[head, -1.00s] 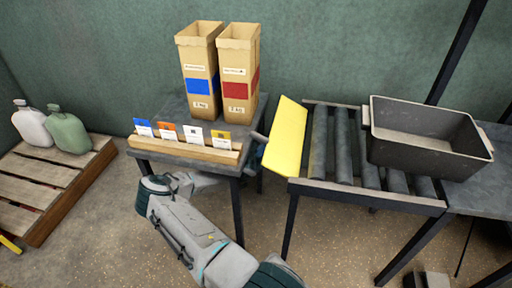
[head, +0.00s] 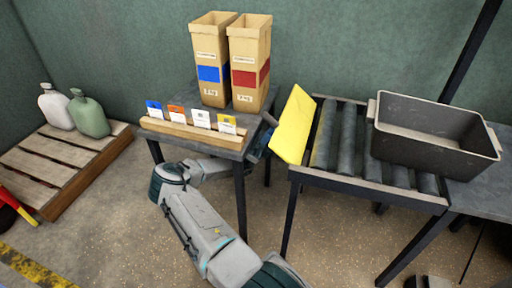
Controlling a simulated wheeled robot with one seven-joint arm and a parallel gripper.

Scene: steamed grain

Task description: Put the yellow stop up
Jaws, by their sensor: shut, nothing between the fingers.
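The yellow stop (head: 294,124) is a flat plate at the left end of the roller conveyor. It stands tilted, its upper edge raised above the rollers. My arm reaches under the small table and rises between the table and the conveyor. My gripper (head: 268,138) is at the left side of the stop, mostly hidden behind the table corner and the plate. Its fingers are shut with nothing seen between them. I cannot tell whether it touches the stop.
The roller conveyor (head: 350,140) carries a grey bin (head: 435,150) at its right. The small table (head: 235,143) holds two tall cardboard boxes (head: 249,65) and a wooden card rack (head: 190,132). Two jugs (head: 88,115) stand on a pallet (head: 60,155) at left.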

